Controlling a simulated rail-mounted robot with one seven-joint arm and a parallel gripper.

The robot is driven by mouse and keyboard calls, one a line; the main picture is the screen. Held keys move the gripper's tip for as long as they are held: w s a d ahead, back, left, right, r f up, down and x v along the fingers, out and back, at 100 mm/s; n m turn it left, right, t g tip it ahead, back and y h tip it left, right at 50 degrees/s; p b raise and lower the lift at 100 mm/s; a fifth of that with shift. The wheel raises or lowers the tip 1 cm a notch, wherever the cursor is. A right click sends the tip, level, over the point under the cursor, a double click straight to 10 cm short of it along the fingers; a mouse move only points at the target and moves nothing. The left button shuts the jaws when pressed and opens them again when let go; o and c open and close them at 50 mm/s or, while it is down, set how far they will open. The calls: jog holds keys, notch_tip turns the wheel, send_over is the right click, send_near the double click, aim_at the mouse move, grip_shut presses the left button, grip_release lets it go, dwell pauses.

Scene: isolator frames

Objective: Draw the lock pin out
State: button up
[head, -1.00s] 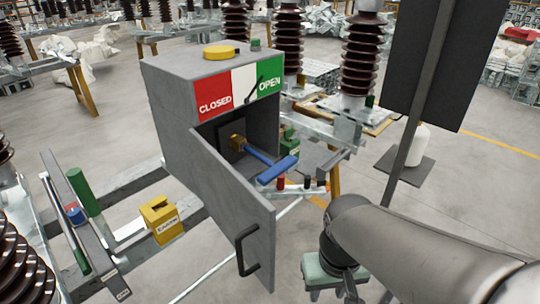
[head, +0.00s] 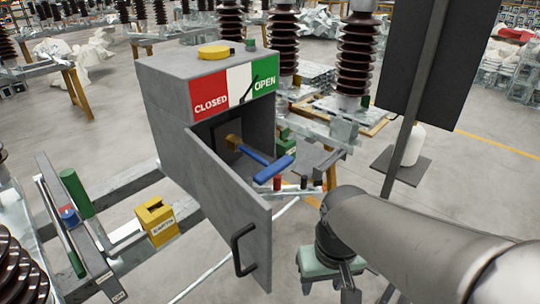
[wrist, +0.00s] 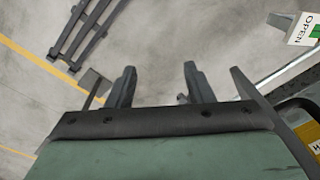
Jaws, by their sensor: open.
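A grey mechanism box (head: 172,110) has its door (head: 232,215) swung open. Inside, a blue-handled lever (head: 258,160) sticks out from a brass-coloured hub. On a rail beside the box stand a small red-topped piece (head: 277,184) and a dark one (head: 304,184); I cannot tell which part is the lock pin. In the head view my gripper (head: 347,290) hangs low, right of the door and apart from it. In the wrist view my gripper (wrist: 158,82) has its two fingers wide apart, with only floor between them.
The box's sign (head: 236,92) reads CLOSED and OPEN, its pointer towards OPEN. A yellow block (head: 157,222) and a green cylinder (head: 77,193) are at left. A dark panel on a post (head: 403,155) stands at right. Brown insulators (head: 357,55) rise behind. Floor lies below my gripper.

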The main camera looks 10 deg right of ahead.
jog(key=w+f+n+t+y+b, duration=0.1)
jog(key=w+f+y+b, duration=0.1)
jog(key=w+b, duration=0.65)
jog(key=w+f+n+t+y+b, duration=0.15)
jog(key=w+b, duration=0.45)
jog(key=w, duration=0.6)
jog(key=n+t+y+b, duration=0.25)
jog(key=n+b, duration=0.35)
jog(key=b, duration=0.4)
send_near(276, 182)
jog(key=f, duration=0.2)
jog(key=shift+m+t+h, duration=0.25)
jog(key=shift+t+h, duration=0.15)
jog(key=x, duration=0.3)
jog(key=b+x, duration=0.1)
jog(key=x, duration=0.2)
jog(key=b+x, duration=0.1)
jog(key=x, duration=0.3)
jog(key=shift+w+a+r, duration=0.1)
jog(key=shift+w+r, duration=0.2)
jog(key=shift+w, duration=0.15)
grip_shut()
jog(key=shift+r, duration=0.1)
jog(key=shift+r+p, duration=2.45)
jog(key=shift+r, duration=0.8)
